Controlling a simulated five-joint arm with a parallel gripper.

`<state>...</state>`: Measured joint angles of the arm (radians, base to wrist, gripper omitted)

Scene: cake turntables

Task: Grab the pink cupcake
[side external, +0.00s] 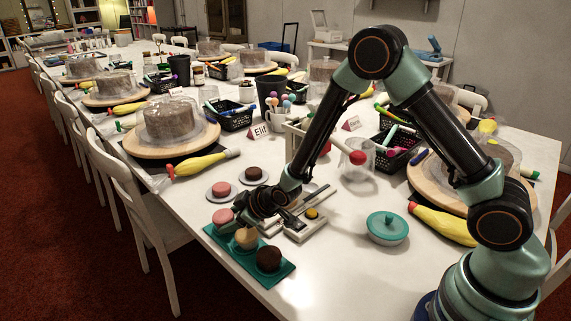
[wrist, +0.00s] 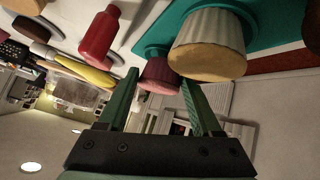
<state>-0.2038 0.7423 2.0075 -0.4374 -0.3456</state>
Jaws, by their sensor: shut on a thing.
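The pink cupcake (side external: 223,216) is at the far left end of the green tray (side external: 222,242), and I cannot tell for sure whether it touches the tray. My gripper (side external: 238,221) reaches down over that end. In the wrist view the pink cupcake (wrist: 157,76) sits between the two green fingers of my gripper (wrist: 160,84), which are shut on it. A cream cupcake (side external: 246,238) stands close beside it and looks large in the wrist view (wrist: 207,48). A dark brown cupcake (side external: 268,258) is at the tray's near end.
Small plates with a pink treat (side external: 221,188) and a brown treat (side external: 253,173) lie behind the tray. A grey device with a yellow button (side external: 311,214) is to the right. A yellow piping bag (side external: 202,163) lies behind.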

